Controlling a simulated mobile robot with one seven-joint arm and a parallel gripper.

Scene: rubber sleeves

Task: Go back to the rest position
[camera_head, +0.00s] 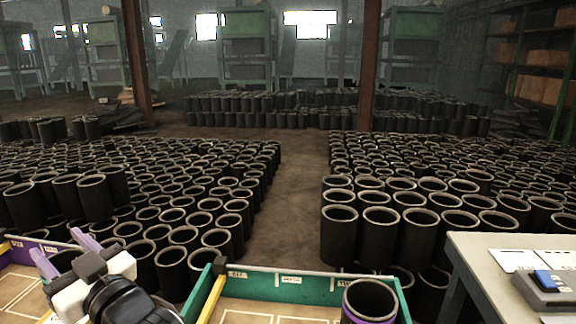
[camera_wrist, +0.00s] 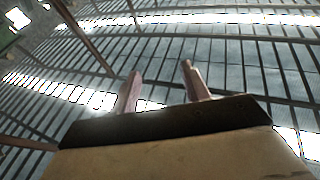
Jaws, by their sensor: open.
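My gripper (camera_head: 62,252) is at the lower left of the head view, with two purple fingers spread apart and nothing between them. It is in front of the purple-edged bin at the left. In the wrist view my gripper (camera_wrist: 158,82) points up toward the roof beams and skylights, and its fingers are apart and empty. One black rubber sleeve (camera_head: 370,299) stands upright at the right end of the green-walled bin (camera_head: 290,281), clear of my gripper.
A grey table (camera_head: 470,262) at the right holds papers and a blue-topped device (camera_head: 546,281). Many black sleeves (camera_head: 380,235) stand in two blocks with a bare floor aisle (camera_head: 297,190) between them. Rusty posts (camera_head: 369,70) and shelving (camera_head: 540,60) stand farther back.

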